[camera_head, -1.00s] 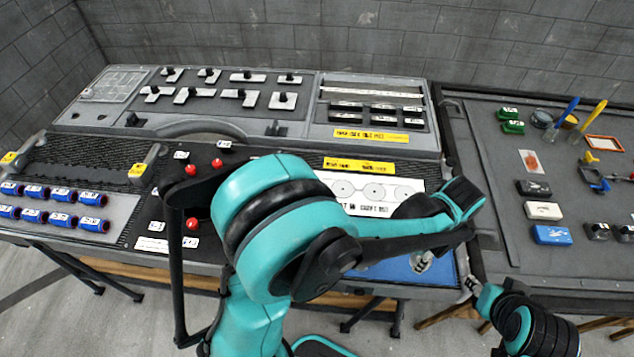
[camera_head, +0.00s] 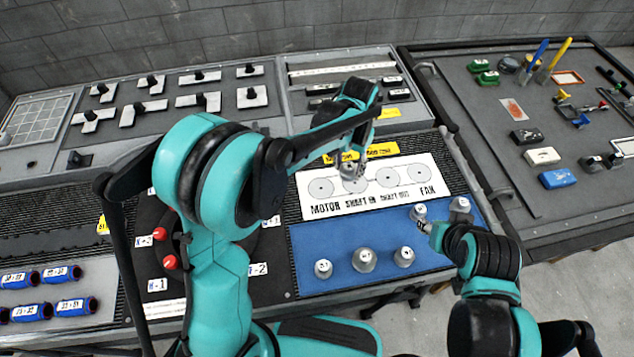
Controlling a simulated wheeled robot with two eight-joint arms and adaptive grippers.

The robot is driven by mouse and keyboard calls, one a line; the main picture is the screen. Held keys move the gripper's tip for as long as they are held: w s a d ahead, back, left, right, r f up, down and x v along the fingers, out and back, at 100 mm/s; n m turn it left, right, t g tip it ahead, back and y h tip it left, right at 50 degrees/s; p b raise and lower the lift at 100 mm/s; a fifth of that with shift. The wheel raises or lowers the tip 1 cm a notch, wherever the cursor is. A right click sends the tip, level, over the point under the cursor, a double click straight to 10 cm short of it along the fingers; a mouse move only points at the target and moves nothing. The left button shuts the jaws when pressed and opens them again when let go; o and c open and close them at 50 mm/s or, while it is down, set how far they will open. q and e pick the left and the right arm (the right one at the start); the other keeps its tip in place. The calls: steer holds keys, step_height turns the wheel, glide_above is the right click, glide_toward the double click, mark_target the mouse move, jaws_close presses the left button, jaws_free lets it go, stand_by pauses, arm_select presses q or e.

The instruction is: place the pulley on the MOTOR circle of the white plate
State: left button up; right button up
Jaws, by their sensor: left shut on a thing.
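The white plate (camera_head: 310,210) carries a row of grey circles. The MOTOR circle (camera_head: 321,187) is the leftmost and is bare. My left gripper (camera_head: 354,160) reaches over the plate from behind and is shut on a small grey pulley (camera_head: 352,172). The pulley shows over the SHAFT IN circle, right of MOTOR; its exact height above the plate is hard to tell. My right gripper (camera_head: 430,228) is at the right of the blue mat, close to a grey piece (camera_head: 419,212); its finger opening is unclear.
Several grey knobbed pieces stand on the blue mat (camera_head: 340,287) before the plate, such as one in the middle (camera_head: 364,260). Red buttons (camera_head: 169,262) lie left, partly behind my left arm. A second table (camera_head: 480,130) on the right holds blocks and tools.

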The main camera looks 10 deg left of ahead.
arm_select(q)
steer(key=b, duration=0.2)
glide_above(321, 188)
step_height(321, 188, down, 5)
steer(key=shift+r, duration=0.2)
step_height(321, 188, down, 4)
steer(key=shift+f+b, duration=0.1)
steer(key=shift+b, duration=0.7)
steer(key=o, duration=0.8)
steer(key=shift+f, duration=0.1)
steer(key=o, duration=0.4)
steer(key=shift+o, duration=0.2)
steer(key=shift+r, duration=0.2)
